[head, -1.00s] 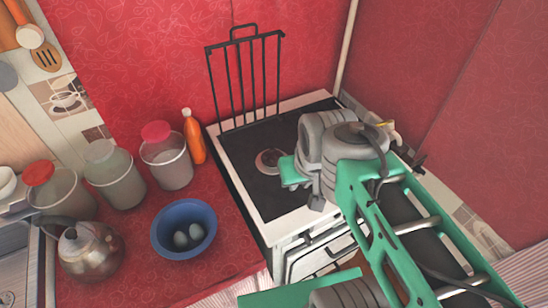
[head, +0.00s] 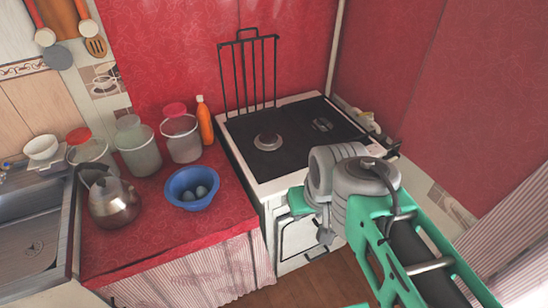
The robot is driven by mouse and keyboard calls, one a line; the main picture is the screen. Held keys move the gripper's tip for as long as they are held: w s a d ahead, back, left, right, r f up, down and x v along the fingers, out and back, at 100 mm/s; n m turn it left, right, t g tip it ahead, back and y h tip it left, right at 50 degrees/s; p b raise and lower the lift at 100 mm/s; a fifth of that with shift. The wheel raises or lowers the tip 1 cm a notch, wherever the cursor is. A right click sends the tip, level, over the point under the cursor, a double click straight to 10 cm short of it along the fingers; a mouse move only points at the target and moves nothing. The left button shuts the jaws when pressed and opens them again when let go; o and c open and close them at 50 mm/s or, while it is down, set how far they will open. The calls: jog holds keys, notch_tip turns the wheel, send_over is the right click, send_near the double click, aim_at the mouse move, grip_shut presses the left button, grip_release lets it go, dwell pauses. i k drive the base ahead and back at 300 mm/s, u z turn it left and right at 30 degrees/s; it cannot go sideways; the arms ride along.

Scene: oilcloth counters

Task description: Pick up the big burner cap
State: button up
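The stove (head: 249,163) has a black top with two burners showing in the head view. The nearer left burner (head: 267,142) has a round brownish cap and looks the larger. The other burner (head: 322,124) sits further back to the right, dark and low. I cannot tell for sure which cap is the big one. My gripper (head: 325,236) is mostly hidden behind my own arm. Only a small grey part shows, in front of the stove's front face and below its top in the picture, apart from both burners. Its fingers cannot be made out.
A black grate (head: 249,72) stands upright at the stove's back edge. An orange bottle (head: 205,122), lidded jars (head: 181,139), a blue bowl (head: 192,203) with eggs and a kettle (head: 112,203) stand on the red counter (head: 150,243) at left. Floor shows in front.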

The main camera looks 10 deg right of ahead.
aim_at(265, 138)
jog(key=z, duration=0.8)
jog(key=i, duration=0.75)
jog(key=u, duration=3.3)
jog(key=i, duration=0.5)
